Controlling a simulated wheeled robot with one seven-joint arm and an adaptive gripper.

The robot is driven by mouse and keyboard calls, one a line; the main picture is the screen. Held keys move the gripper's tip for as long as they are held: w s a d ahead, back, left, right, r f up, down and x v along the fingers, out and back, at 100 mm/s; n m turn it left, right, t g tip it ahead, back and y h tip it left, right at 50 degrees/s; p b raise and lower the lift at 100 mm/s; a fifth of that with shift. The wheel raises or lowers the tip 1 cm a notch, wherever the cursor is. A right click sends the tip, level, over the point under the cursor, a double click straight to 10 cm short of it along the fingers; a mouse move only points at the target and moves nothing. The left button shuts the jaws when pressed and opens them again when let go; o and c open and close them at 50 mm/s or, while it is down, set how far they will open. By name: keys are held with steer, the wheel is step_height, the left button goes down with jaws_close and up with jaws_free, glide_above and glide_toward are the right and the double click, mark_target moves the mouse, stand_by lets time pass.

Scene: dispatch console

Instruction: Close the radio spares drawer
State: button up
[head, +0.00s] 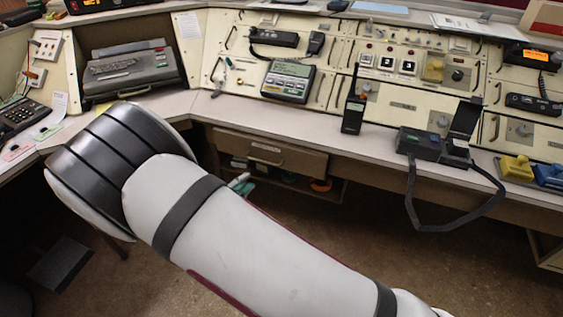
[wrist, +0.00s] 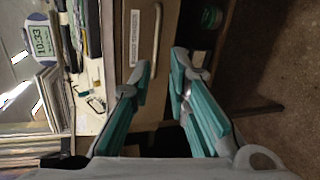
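The radio spares drawer (head: 268,158) is a brown wooden front with a bar handle, under the desk edge at the centre of the head view. It seems to stand a little forward of the desk; how far is unclear. In the wrist view, turned sideways, the drawer front (wrist: 147,95) shows a pale label and the metal handle (wrist: 157,45). My gripper (wrist: 161,68) has its two teal fingers apart with nothing between them, in front of the drawer face near the handle's end. Contact cannot be told. In the head view my arm hides most of the gripper.
The desk top (head: 335,127) runs above the drawer, with a handheld radio (head: 353,115) and a charger unit with a looped strap (head: 432,147). An open shelf below holds an orange roll (head: 320,185). The floor (head: 390,255) is clear at right.

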mark_target(262, 161)
steer(key=shift+m+t+y, duration=0.3)
steer(key=shift+t+y, duration=0.1)
steer(key=b+x, duration=0.2)
steer(key=x, duration=1.1)
steer(key=shift+w+a+f, duration=0.1)
steer(key=shift+c, duration=0.6)
jaws_close()
